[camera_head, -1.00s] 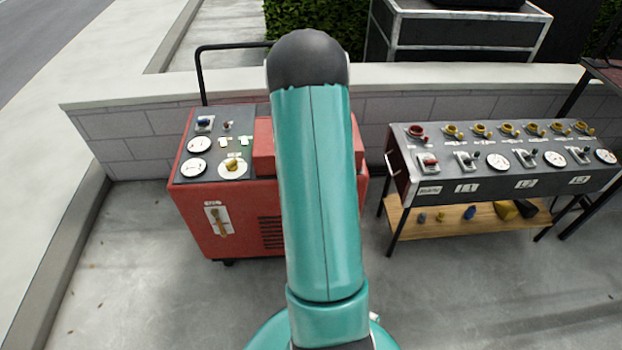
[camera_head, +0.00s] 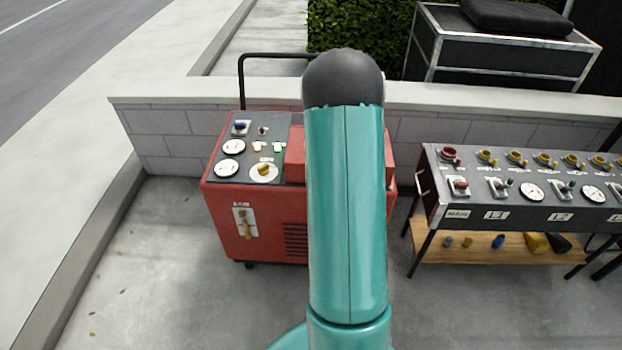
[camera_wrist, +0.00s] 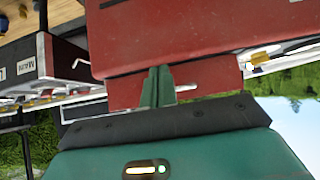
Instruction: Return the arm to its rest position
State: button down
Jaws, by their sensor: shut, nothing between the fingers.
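My arm (camera_head: 346,215), teal with a dark grey rounded elbow, stands in the middle of the head view. It hides part of the red machine behind it. My gripper is not visible in the head view. In the wrist view my gripper (camera_wrist: 157,86) shows as two green fingers close together, shut and empty. The fingers are in front of a red machine body (camera_wrist: 190,35), and I cannot tell how far apart they are from it.
A red wheeled machine (camera_head: 222,205) with gauges and a black handle stands left of my arm. A black control bench (camera_head: 520,205) with knobs, levers and a wooden shelf stands right. A low block wall (camera_head: 165,140) runs behind. Concrete floor (camera_head: 150,270) is clear at left.

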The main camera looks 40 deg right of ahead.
jog(key=w+a+r+n+y, duration=0.2)
jog(key=w+a+r, duration=0.3)
jog(key=a+r, duration=0.4)
jog(key=w+a+r+n+y, duration=0.2)
jog(key=w+a+r+n, duration=0.15)
jog(key=a+r, duration=0.5)
jog(key=s+a+r+n+y, duration=0.1)
jog(key=s+a+r+n, duration=0.1)
jog(key=s+a+r, duration=0.4)
jog(key=s+a+r+n+y, duration=0.2)
jog(key=s+a+r, duration=0.3)
jog(key=a+r, duration=0.5)
jog(key=shift+s+a+r+g, duration=0.2)
jog(key=shift+s+a+g, duration=0.15)
jog(key=shift+a+g, duration=0.1)
